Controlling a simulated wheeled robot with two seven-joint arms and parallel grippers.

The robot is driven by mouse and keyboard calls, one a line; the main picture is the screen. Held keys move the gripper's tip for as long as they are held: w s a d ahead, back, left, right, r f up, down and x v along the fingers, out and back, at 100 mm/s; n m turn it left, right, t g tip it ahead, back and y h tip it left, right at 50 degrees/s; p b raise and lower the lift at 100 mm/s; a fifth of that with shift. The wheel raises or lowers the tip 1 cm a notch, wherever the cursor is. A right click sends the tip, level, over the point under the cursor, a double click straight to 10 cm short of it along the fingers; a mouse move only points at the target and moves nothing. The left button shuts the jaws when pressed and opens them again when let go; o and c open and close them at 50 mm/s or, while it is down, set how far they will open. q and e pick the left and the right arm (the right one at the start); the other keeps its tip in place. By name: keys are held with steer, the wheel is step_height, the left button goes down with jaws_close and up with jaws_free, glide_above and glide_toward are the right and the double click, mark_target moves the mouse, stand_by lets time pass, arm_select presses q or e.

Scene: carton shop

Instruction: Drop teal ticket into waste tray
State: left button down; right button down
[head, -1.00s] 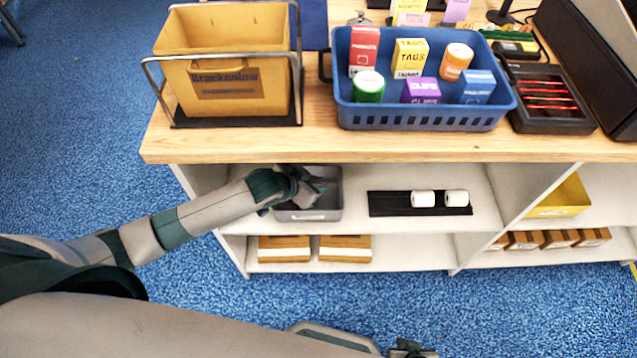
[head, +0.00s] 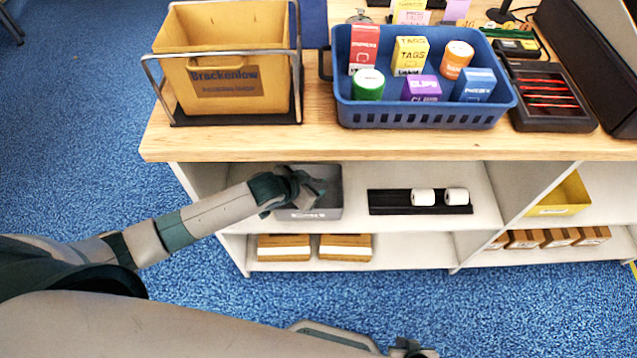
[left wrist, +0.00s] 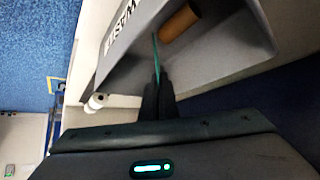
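The grey waste tray (head: 333,206) stands on the upper shelf under the counter at the left. It also shows in the left wrist view (left wrist: 225,50), with part of its lettering and a brown cylinder (left wrist: 180,22) inside. My left gripper (head: 318,190) is over the tray. In the left wrist view its fingers (left wrist: 157,88) are close together on the teal ticket (left wrist: 156,52), seen nearly edge-on as a thin strip reaching over the tray opening. The ticket is hidden in the head view. My right gripper (head: 412,350) is partly cut off at the bottom edge, its fingers unclear.
The wooden counter edge (head: 400,148) overhangs the shelf close above my left gripper. A black holder with two white rolls (head: 423,197) is right of the tray. Brown boxes (head: 284,247) lie on the lower shelf. A blue basket (head: 420,116) and yellow bin (head: 220,70) stand on the counter.

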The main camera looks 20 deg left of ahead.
arm_select(q)
steer(key=c, duration=2.1)
jaws_free()
steer(key=shift+a+r, duration=0.1)
steer(key=shift+r, duration=0.65)
steer(key=shift+p+v, duration=0.35)
steer(key=shift+v, duration=5.55)
arm_select(e)
steer(key=shift+w+a+r+t, duration=0.3)
steer(key=shift+w+a+r, duration=0.1)
steer(key=shift+w, duration=0.25)
arm_select(q)
steer(key=shift+s+f, duration=0.1)
arm_select(e)
steer(key=shift+s+d+f, duration=0.1)
steer(key=shift+s, duration=0.15)
steer(key=shift+s+f, duration=0.15)
steer(key=shift+s, duration=0.4)
